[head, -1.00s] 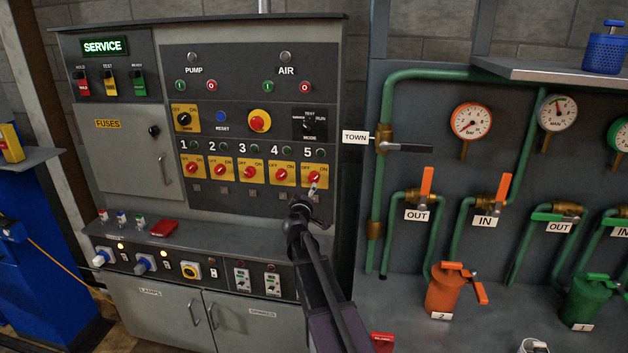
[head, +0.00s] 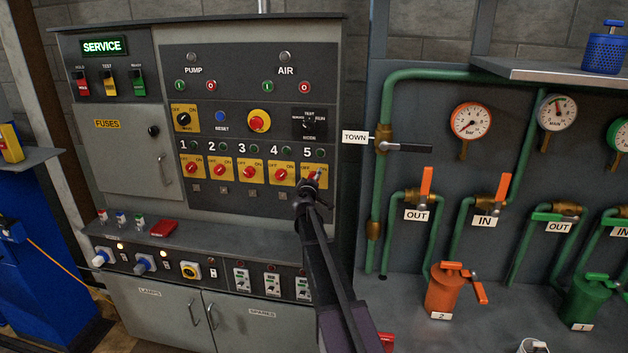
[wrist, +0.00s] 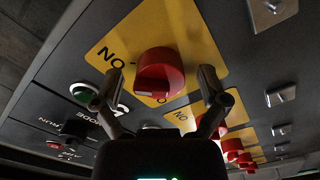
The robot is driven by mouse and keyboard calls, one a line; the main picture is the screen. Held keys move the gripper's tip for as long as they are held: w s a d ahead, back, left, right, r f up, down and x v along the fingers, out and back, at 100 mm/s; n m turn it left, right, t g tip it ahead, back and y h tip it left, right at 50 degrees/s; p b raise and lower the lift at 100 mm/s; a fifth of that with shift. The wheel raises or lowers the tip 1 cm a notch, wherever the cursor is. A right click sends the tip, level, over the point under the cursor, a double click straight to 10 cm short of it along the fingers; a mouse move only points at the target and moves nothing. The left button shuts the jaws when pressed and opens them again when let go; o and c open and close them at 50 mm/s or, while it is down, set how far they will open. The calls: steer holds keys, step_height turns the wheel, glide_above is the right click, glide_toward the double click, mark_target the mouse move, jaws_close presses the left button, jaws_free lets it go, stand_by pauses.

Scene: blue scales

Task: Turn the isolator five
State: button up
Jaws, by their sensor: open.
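Isolator five is a red rotary knob on a yellow OFF/ON plate (head: 323,171), at the right end of a row of similar isolators on the grey panel. My gripper (head: 314,181) is in front of it in the head view and covers much of the knob. In the wrist view the red knob (wrist: 159,74) stands between the two fingers of my open gripper (wrist: 158,88), with a gap visible on each side. The fingers do not appear to press on it. The knob's exact pointer direction is hard to read.
Isolator four (head: 281,174) is close on the left. The mode switch (head: 309,125) is above. A shelf ledge (head: 210,238) with a red object (head: 163,228) juts out below. The town valve lever (head: 408,147) is to the right.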

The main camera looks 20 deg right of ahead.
steer(key=shift+c, duration=0.2)
steer(key=c, duration=1.1)
